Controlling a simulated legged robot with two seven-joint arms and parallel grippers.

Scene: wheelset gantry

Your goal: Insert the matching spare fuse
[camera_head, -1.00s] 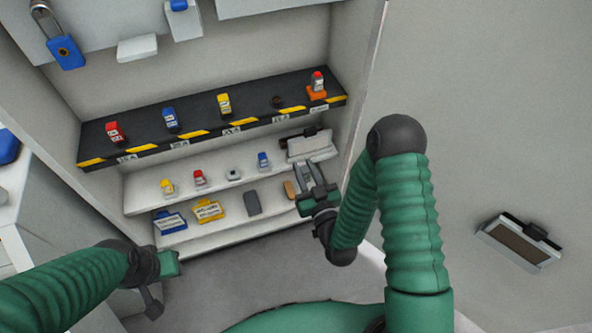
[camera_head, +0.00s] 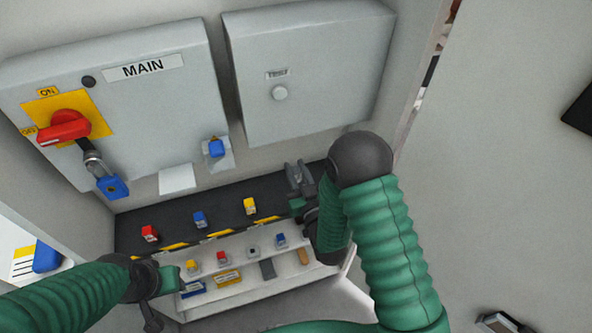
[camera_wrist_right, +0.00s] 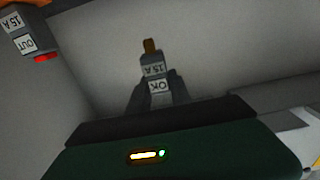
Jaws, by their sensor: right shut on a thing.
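My right gripper (camera_head: 298,175) is in front of the right part of the black shelf. In the right wrist view it is shut on a grey fuse (camera_wrist_right: 153,70) with a brown tip and labels reading "15 A" and "OK". Another fuse (camera_wrist_right: 22,35), labelled "15 A" and "OUT" with a red end, shows at the upper left there. On the black shelf (camera_head: 140,215) stand a red fuse (camera_head: 150,233), a blue fuse (camera_head: 199,219) and a yellow fuse (camera_head: 250,206); my right arm hides its right end. My left gripper (camera_head: 170,280) is low at the left, its jaws unclear.
The white rack below holds small yellow (camera_head: 193,266), red (camera_head: 222,257), grey (camera_head: 253,251) and blue (camera_head: 280,240) pieces. Above are the MAIN box (camera_head: 150,110) with a red switch (camera_head: 65,127) and padlock (camera_head: 112,187), and a second box (camera_head: 320,80).

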